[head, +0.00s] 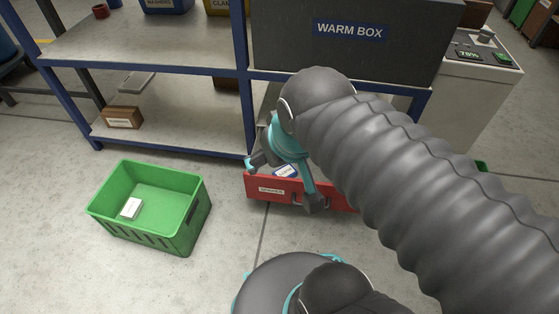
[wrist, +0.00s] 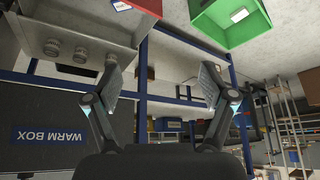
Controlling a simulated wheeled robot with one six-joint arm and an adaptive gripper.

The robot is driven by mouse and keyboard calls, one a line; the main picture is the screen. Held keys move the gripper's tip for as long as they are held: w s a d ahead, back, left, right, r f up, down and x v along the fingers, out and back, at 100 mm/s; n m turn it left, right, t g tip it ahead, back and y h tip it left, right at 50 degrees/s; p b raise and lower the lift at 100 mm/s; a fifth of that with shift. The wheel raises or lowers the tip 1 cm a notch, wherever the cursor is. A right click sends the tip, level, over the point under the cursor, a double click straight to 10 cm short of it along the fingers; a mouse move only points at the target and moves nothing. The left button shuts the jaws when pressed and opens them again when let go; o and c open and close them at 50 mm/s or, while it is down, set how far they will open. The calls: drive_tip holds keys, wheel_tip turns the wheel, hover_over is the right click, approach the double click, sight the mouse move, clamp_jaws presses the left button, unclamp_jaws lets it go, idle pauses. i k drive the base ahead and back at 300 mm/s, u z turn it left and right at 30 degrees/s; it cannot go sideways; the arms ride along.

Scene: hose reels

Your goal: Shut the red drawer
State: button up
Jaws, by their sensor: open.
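The red drawer (head: 272,190) stands out from under the shelf unit in the head view, with a pale label on its front. A blue and white packet (head: 286,171) lies inside it. Part of the red drawer (wrist: 148,6) also shows at the top of the wrist view. My gripper (head: 282,184) is over the drawer in the head view, one finger in front of the red face; I cannot tell whether they touch. In the wrist view my gripper (wrist: 160,78) is open with nothing between its fingers. My arm hides the drawer's right part.
A green crate (head: 187,238) holding a small white box (head: 131,208) stands on the floor left of the drawer. The blue-framed shelf (head: 160,50) rises behind, with the dark warm box (head: 290,55) above. Floor between crate and drawer is clear.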

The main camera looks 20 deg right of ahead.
sight(263, 186)
drive_tip(key=u, duration=0.9)
drive_tip(key=k, duration=0.95)
drive_tip(key=z, duration=1.35)
drive_tip(key=i, duration=0.5)
